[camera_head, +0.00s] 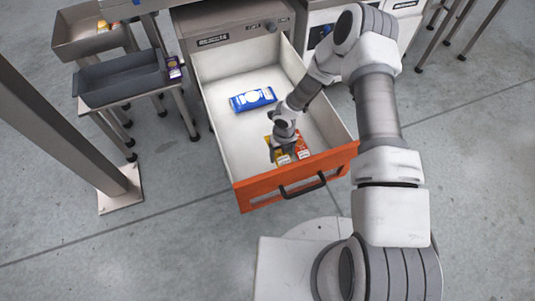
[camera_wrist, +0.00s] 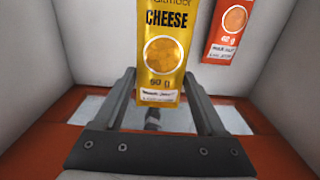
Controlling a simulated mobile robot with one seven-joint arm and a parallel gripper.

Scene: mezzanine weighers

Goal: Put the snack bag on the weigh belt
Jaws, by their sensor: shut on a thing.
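A yellow snack bag marked CHEESE (camera_wrist: 163,45) is between the two fingers of my gripper (camera_wrist: 160,84) in the wrist view. My gripper is shut on its lower part. In the head view, my gripper (camera_head: 282,147) is inside the open drawer near its front, and the yellow bag (camera_head: 283,159) shows partly beside it. I cannot tell whether the bag touches the drawer floor. An orange-red bag (camera_wrist: 229,30) is just right of the yellow one, apart from my gripper; it also shows in the head view (camera_head: 301,149). I cannot make out a weigh belt.
The white drawer with an orange front (camera_head: 250,196) has walls around my gripper. A blue packet (camera_head: 253,99) lies farther back in it. A grey tray (camera_head: 118,82) on a stand, with a purple packet (camera_head: 174,67) at its edge, and a metal post (camera_head: 60,120) are at left.

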